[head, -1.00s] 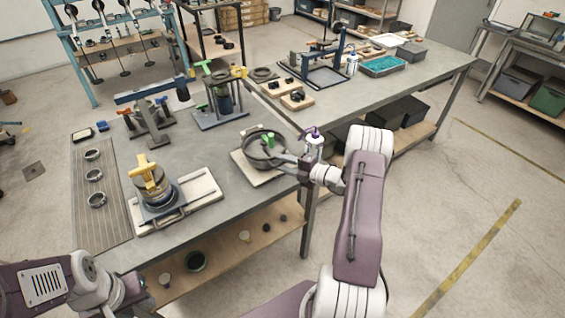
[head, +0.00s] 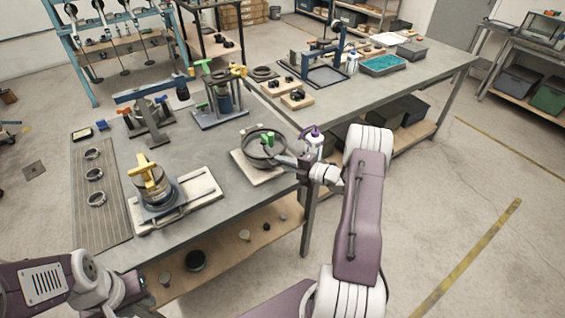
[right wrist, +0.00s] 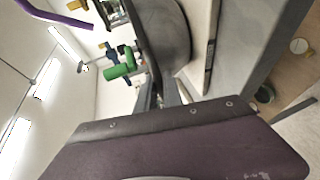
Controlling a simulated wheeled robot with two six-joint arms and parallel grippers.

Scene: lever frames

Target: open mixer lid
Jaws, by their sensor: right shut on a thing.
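The likely mixer is a round dark pan (head: 252,158) with a green knob (head: 269,139), on a pale board on the near bench. The pan's dark curved side (right wrist: 168,42) and the green knob (right wrist: 118,68) also show in the right wrist view. I cannot tell the lid from the pan body. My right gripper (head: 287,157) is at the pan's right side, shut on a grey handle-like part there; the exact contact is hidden. My left arm comes in at the bottom left, and its gripper (head: 143,288) is small, dark and partly cut off, its jaws unclear.
A pot with a yellow clamp (head: 150,175) stands on a pale tray to the left. A blue-barred stand (head: 147,125) and a green-topped frame (head: 218,103) are behind. The bench front (head: 235,205) is clear.

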